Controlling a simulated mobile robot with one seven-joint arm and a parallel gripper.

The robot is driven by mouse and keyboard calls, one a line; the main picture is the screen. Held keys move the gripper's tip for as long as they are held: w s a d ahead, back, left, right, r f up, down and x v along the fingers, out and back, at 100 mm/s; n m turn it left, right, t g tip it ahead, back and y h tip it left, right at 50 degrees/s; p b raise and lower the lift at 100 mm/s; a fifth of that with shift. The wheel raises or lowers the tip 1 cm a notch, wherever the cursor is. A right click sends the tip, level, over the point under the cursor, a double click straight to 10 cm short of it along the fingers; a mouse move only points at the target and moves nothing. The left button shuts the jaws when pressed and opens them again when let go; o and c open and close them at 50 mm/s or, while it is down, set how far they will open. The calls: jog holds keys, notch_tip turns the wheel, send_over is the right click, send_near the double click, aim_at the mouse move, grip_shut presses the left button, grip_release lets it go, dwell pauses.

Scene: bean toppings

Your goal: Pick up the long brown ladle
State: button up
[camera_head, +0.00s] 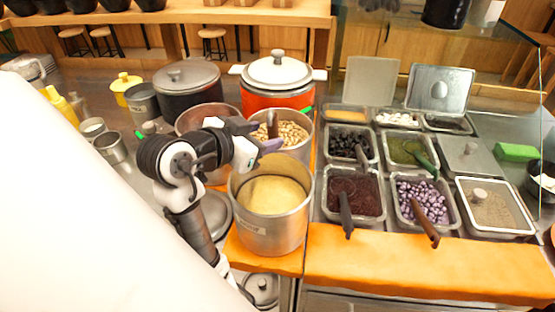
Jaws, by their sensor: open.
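A brown handle (272,122), which looks like part of a ladle, stands up out of a steel pot of beans (298,151). Its lower end is hidden in the beans. My gripper (268,136) is open at the left side of this pot. Its fingers are close to the brown handle, and I cannot tell whether they touch it or are around it. A second brown-handled utensil (425,227) leans out of the tray of purple beans (454,217) at the right, far from my gripper.
A steel pot of yellow filling (237,218) stands in front of my gripper. A red pot (293,99) and a dark lidded pot (186,91) stand behind. Several topping trays, some with utensils, fill the right side.

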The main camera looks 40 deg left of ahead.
aim_at(268, 134)
jog(key=p+x, duration=0.1)
jog(key=x, duration=0.3)
jog(key=shift+w+a+f+p, duration=0.1)
jog(key=shift+w+f+p, duration=0.15)
jog(key=shift+w+p, duration=0.1)
grip_shut()
